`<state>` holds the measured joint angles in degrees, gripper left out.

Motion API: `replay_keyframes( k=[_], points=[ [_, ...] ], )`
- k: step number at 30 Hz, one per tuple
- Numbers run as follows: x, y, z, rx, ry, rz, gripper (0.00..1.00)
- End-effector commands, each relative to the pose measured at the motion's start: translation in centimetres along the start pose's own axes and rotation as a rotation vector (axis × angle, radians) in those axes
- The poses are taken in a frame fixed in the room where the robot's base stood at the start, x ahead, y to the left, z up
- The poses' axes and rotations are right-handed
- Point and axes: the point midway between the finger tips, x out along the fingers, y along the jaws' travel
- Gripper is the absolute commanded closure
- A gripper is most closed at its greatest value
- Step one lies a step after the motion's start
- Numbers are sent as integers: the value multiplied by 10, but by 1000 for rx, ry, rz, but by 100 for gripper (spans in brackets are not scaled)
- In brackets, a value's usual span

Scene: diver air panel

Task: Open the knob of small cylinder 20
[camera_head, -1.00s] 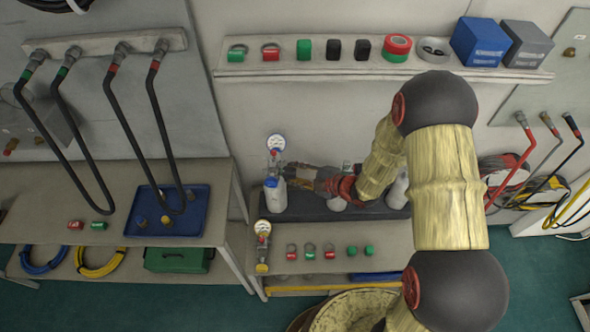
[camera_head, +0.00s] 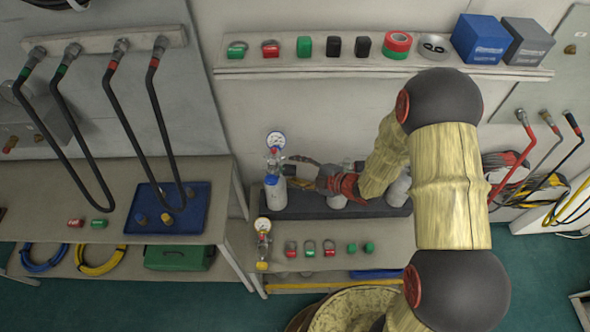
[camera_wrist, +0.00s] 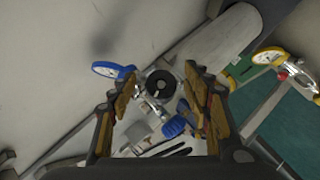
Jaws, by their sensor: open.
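A small cylinder (camera_head: 275,194) with a white and blue body stands at the left end of the dark rack, with a round gauge (camera_head: 275,140) on top. No number is readable on it. My gripper (camera_head: 291,172) is just right of its valve, fingers toward it. In the wrist view my gripper (camera_wrist: 163,84) is open, and a round black knob (camera_wrist: 160,83) shows between the fingers. I cannot tell whether the fingers touch it. A blue-rimmed gauge (camera_wrist: 113,70) is beside the left finger. A blue part (camera_wrist: 175,127) lies lower between the fingers.
More white cylinders (camera_head: 398,190) stand to the right on the dark rack (camera_head: 300,209), partly behind my arm. A yellow-rimmed gauge (camera_head: 263,225) stands on the lower shelf in front, near several red and green small items. A blue tray (camera_head: 140,215) is on the left table.

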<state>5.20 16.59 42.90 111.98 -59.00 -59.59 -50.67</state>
Motion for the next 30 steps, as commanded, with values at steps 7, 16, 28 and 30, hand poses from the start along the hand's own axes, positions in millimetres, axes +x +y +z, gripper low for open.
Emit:
replay_keyframes(
  k=[7,16,28,30],
  points=[
    [-46,1,2,2,-5,4,51],
    [-98,1,1,0,-3,2,51],
    [-113,0,0,1,0,0,51],
    [-113,0,0,1,0,0,51]
  ],
)
